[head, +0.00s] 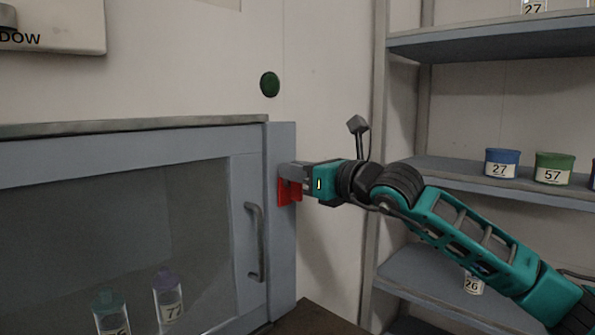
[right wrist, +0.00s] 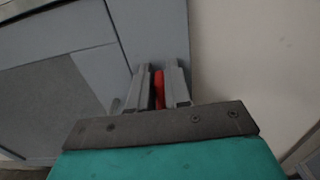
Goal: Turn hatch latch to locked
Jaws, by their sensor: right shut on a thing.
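The red hatch latch (head: 289,192) sits on the grey frame at the right edge of the hatch (head: 247,190), above and right of the door's handle. My right gripper (head: 287,172) reaches in from the right and is shut on the latch. In the right wrist view the red latch (right wrist: 159,90) shows as a narrow strip between the two fingers (right wrist: 160,85). The fingers hide part of the latch, so I cannot tell its exact angle. My left gripper is not in view.
The hatch has a clear pane and a curved grey handle (head: 254,242). Behind it stand vials with teal and purple caps (head: 169,300). A green round button (head: 270,84) is on the wall above. Shelves (head: 480,180) with labelled jars stand at right, behind my right arm.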

